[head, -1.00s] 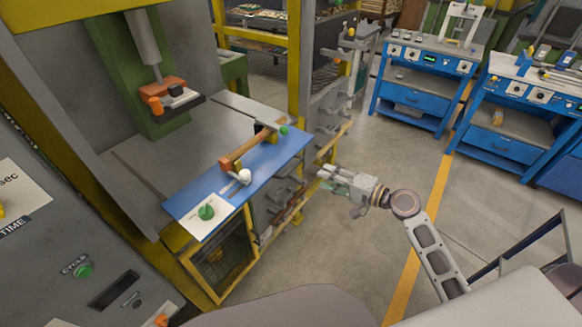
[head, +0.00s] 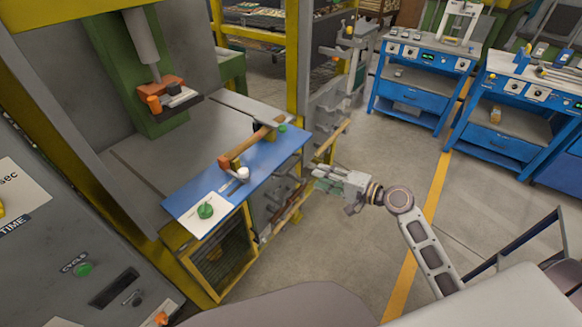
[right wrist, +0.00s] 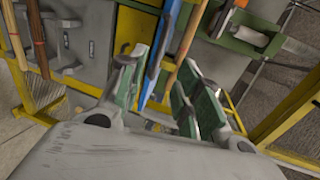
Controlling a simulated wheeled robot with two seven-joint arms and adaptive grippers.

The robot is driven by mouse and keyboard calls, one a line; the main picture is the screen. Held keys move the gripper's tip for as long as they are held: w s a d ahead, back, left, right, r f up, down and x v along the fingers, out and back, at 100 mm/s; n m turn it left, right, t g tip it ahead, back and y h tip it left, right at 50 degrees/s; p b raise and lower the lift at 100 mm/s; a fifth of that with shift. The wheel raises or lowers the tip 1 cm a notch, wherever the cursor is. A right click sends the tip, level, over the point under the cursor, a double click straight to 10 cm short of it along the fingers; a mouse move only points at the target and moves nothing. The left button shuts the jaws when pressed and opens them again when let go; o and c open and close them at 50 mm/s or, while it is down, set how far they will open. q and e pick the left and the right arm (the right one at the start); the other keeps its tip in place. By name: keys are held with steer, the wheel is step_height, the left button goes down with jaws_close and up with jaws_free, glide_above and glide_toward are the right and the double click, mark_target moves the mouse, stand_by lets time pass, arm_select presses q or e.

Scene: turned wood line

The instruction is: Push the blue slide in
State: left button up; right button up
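The blue slide (head: 270,158) is a flat plate sticking out at the front of the press table. On it lie a wooden turned piece (head: 250,143), a white knob (head: 243,174) and a white card with a green knob (head: 205,210). My right gripper (head: 318,180) is in the aisle to the right of the slide, apart from it in the head view. In the right wrist view its green-padded fingers (right wrist: 160,95) are spread and empty. The slide's blue edge (right wrist: 156,55) shows beyond, in the gap between them. My left gripper is not in view.
The press head (head: 168,95) hangs over the grey table behind the slide. A yellow post (head: 298,60) and tool racks (head: 328,110) stand right of the press. Blue workbenches (head: 410,95) stand at the back right. The floor around my right arm is clear.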

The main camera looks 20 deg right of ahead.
mark_target(291, 165)
steer(key=p+x, duration=0.1)
steer(key=x, duration=0.8)
steer(key=shift+w+a, duration=0.25)
steer(key=shift+w, duration=0.05)
steer(key=x, duration=0.2)
steer(key=shift+w+a, duration=0.15)
steer(key=shift+w, duration=0.1)
steer(key=shift+w+a, duration=0.15)
steer(key=shift+f, duration=0.1)
steer(key=c, duration=0.7)
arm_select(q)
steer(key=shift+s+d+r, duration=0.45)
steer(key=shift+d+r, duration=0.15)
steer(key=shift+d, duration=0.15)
arm_select(e)
jaws_close()
